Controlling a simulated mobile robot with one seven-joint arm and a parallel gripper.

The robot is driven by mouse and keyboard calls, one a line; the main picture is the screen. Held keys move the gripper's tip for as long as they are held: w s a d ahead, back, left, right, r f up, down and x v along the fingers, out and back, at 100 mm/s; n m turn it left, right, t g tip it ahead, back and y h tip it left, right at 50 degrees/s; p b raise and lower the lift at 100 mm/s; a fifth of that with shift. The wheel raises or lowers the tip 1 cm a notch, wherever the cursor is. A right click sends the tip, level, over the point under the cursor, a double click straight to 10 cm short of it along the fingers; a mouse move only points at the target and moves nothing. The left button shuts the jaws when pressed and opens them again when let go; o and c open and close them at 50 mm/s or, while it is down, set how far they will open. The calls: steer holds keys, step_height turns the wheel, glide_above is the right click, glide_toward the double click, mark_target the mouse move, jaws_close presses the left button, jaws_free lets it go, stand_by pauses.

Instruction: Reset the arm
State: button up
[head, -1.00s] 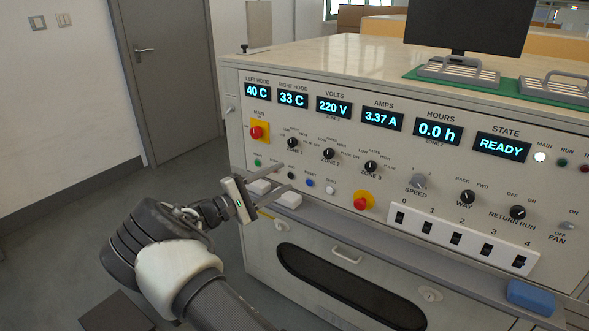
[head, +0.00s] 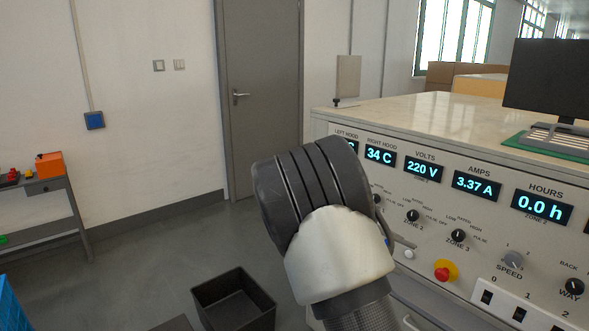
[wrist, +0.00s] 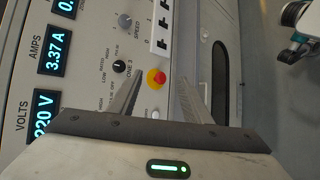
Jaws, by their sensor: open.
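My gripper (wrist: 165,97) shows in the wrist view with its two fingers spread apart and nothing between them. It faces the front of the control panel, which appears turned sideways there. A red emergency knob on a yellow base (wrist: 156,79) shows beyond the gap between the fingers. In the head view my arm is folded up in front of the panel's left part and hides some of its controls. The gripper itself is hidden behind the arm in that view. The control panel (head: 420,195) shows lit displays reading 34 C, 220 V, 3.37 A and 0.0 h.
A dark open bin (head: 234,300) stands on the floor left of my arm. A side table (head: 40,187) with an orange box (head: 49,165) is at the far left. A monitor (head: 556,80) stands on the bench top. The floor before the door is clear.

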steer(key=s+a+r+m+t+y, duration=0.1)
steer(key=s+a+r+t+y, duration=0.2)
steer(key=s, duration=0.6)
steer(key=s+a+r+m+t+y, duration=0.1)
steer(key=s+a+r+y, duration=0.3)
steer(key=s, duration=0.5)
steer(key=s+a+r+m+t+y, duration=0.1)
steer(key=s+a+r+t+y, duration=0.25)
steer(key=s, duration=0.55)
step_height(320, 180, up, 24)
steer(key=g+y+p, duration=0.1)
steer(key=y+p, duration=0.1)
steer(key=p, duration=2.2)
steer(key=shift+a+f+g+p, duration=0.2)
steer(key=shift+a+g+p, duration=0.1)
steer(key=shift+a+g, duration=0.05)
